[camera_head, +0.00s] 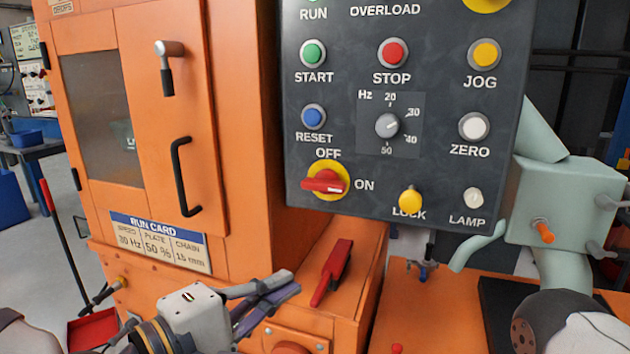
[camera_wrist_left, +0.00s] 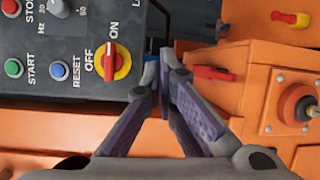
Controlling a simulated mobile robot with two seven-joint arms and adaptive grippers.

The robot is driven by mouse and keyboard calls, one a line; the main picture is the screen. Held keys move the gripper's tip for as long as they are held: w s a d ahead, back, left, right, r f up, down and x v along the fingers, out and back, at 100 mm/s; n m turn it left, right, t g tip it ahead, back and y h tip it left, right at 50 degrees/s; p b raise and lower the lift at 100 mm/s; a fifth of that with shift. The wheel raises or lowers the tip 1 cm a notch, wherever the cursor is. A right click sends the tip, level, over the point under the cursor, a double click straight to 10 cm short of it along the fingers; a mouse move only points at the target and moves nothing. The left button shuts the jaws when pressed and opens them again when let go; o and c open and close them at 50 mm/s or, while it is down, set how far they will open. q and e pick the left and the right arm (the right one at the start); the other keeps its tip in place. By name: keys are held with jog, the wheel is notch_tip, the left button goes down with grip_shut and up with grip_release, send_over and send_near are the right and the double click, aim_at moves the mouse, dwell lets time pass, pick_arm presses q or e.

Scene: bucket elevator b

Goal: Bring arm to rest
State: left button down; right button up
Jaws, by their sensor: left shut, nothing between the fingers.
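My left gripper (camera_head: 290,283) is in the lower middle of the head view, in front of the orange housing and below the control panel. Its purple-padded fingers are closed together and empty; the fingertips also show in the left wrist view (camera_wrist_left: 160,62). The dark control panel (camera_head: 345,150) is above and to the right of the gripper. Its red rotary switch (camera_head: 323,181) on a yellow plate has its handle lying roughly level. At the lower right, a rounded white and dark part of my other arm shows, but its gripper is not in view.
A red-handled tool (camera_head: 332,272) lies on the orange ledge close to my left fingers. An orange cabinet door (camera_head: 165,120) with a black handle stands at left. A pale green machine (camera_head: 560,200) stands at right.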

pick_arm(q)
jog(key=s+a+f+m+g+y, duration=0.25)
jog(key=s+f+g, duration=0.25)
jog(key=s+f, duration=0.7)
jog(key=s+a+f+m+g+y, duration=0.3)
jog(key=s+f, duration=0.5)
jog(key=f, duration=0.8)
jog(key=s+a+f+m+g+y, duration=0.2)
jog(key=s+a, duration=0.4)
jog(key=s, duration=0.3)
jog(key=s+a+f+m+g+y+p, duration=0.1)
jog(key=s+a+f+m+g+y, duration=0.2)
jog(key=s, duration=0.6)
jog(key=a+g+y, duration=0.1)
jog(key=a+g, duration=0.1)
jog(key=a, duration=0.1)
jog(key=shift+a+f, duration=0.15)
jog(key=shift+f, duration=0.25)
